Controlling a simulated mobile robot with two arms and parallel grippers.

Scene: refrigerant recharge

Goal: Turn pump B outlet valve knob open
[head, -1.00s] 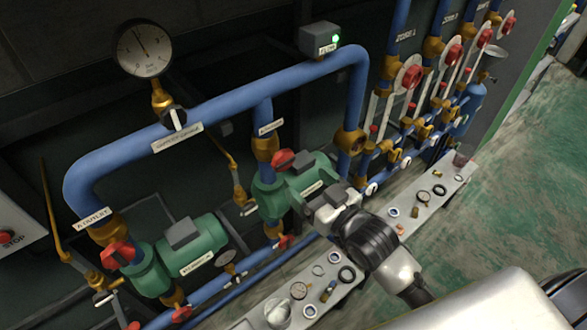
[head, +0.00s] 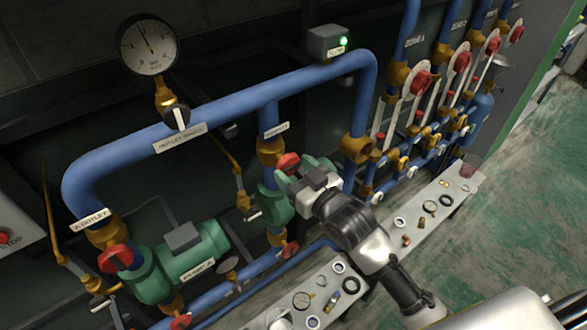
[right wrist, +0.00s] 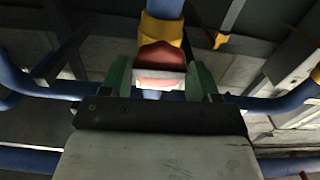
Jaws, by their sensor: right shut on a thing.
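The red pump B outlet valve knob (head: 288,162) sits on the brass valve body (head: 269,152) below a label on the vertical blue pipe. My right gripper (head: 296,176) reaches it from the right and front. In the right wrist view the red knob (right wrist: 161,57) lies between the two green fingers, and the gripper (right wrist: 160,80) is shut on it. The knob's far side and its exact angle are partly hidden. Pump B (head: 272,205) is green and mostly hidden behind my gripper and arm. My left gripper is not in view.
Pump A (head: 190,252) with its red outlet knob (head: 115,258) stands to the left. A pressure gauge (head: 148,45) and a flow box with a green light (head: 328,40) sit above. A bench (head: 405,265) with small parts runs below my arm.

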